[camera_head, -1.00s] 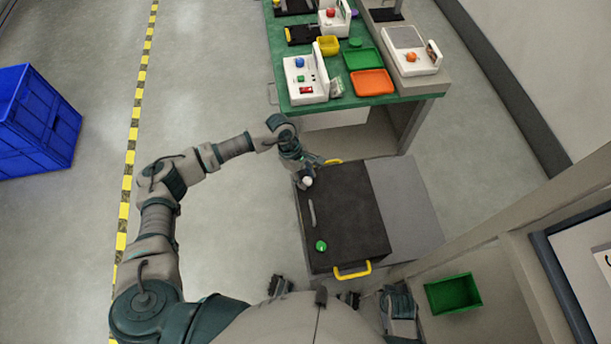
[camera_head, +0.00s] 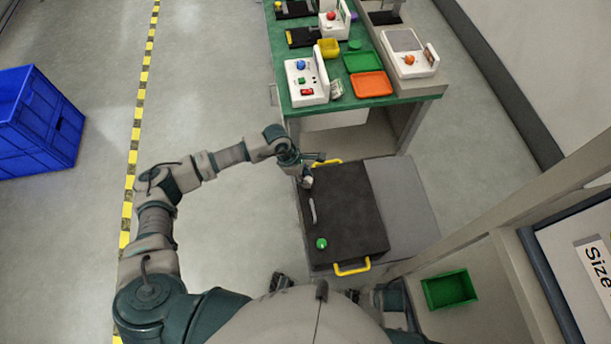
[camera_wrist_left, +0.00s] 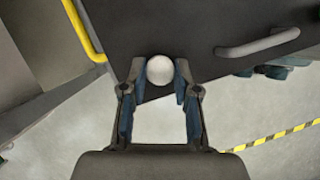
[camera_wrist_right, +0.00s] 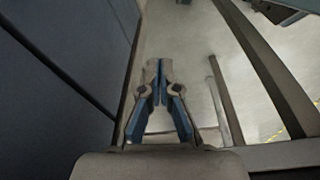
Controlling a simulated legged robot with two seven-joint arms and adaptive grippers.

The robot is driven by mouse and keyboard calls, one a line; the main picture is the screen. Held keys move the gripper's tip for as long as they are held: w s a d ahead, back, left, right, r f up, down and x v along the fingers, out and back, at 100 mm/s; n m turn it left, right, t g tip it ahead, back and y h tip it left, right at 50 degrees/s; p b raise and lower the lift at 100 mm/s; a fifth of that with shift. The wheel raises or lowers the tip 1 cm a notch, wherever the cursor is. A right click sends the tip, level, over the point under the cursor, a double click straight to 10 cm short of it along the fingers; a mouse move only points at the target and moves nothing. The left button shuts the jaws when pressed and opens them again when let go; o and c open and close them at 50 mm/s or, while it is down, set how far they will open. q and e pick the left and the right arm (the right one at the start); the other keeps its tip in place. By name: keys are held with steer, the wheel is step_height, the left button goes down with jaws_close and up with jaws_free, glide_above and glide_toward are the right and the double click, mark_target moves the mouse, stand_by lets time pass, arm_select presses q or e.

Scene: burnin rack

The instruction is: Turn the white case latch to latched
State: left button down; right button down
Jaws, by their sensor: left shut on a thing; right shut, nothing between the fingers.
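The white case latch, a round white knob (camera_wrist_left: 160,70), sits at the edge of the dark case (camera_head: 345,210). It also shows in the head view (camera_head: 307,182), near the case's far left corner. My left gripper (camera_wrist_left: 160,74) is shut on the white knob, one finger on each side. In the head view my left gripper (camera_head: 303,174) reaches down to the knob from the far left. My right gripper (camera_wrist_right: 160,78) is shut and empty, beside a dark panel in the right wrist view. Which way the latch is turned I cannot tell.
The case has yellow handles (camera_head: 352,267), a grey bar handle (camera_head: 312,211) and a green round knob (camera_head: 321,243). A green-topped bench (camera_head: 350,99) with devices and trays stands beyond. A green bin (camera_head: 450,290) is at lower right.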

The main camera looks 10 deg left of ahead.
arm_select(q)
steer(key=n+p, duration=0.1)
steer(key=n+t+p, duration=0.1)
steer(key=n, duration=0.1)
steer(key=n+t, duration=0.1)
steer(key=shift+s+r+n+p, duration=0.15)
steer(key=shift+r+n+p, duration=0.15)
steer(key=shift+p, duration=0.1)
steer(key=n+y+p, duration=0.1)
steer(key=n, duration=0.1)
steer(key=n+t+p, duration=0.1)
steer(key=n, duration=0.2)
steer(key=shift+s+d+f+t+y, duration=0.1)
steer(key=shift+d+f+t+y, duration=0.1)
steer(key=shift+t+y, duration=0.15)
steer(key=shift+n+t+y+p, duration=0.25)
steer(key=shift+n+y+p, duration=0.4)
steer(key=shift+n, duration=1.35)
arm_select(e)
steer(key=s+d+f, duration=0.2)
steer(key=s+f, duration=0.9)
steer(key=f, duration=0.1)
steer(key=shift+f+g, duration=0.25)
steer(key=shift+g, duration=0.15)
arm_select(q)
steer(key=c, duration=0.9)
jaws_free()
steer(key=shift+o, duration=0.2)
steer(key=v, duration=1.1)
steer(key=shift+r, duration=0.3)
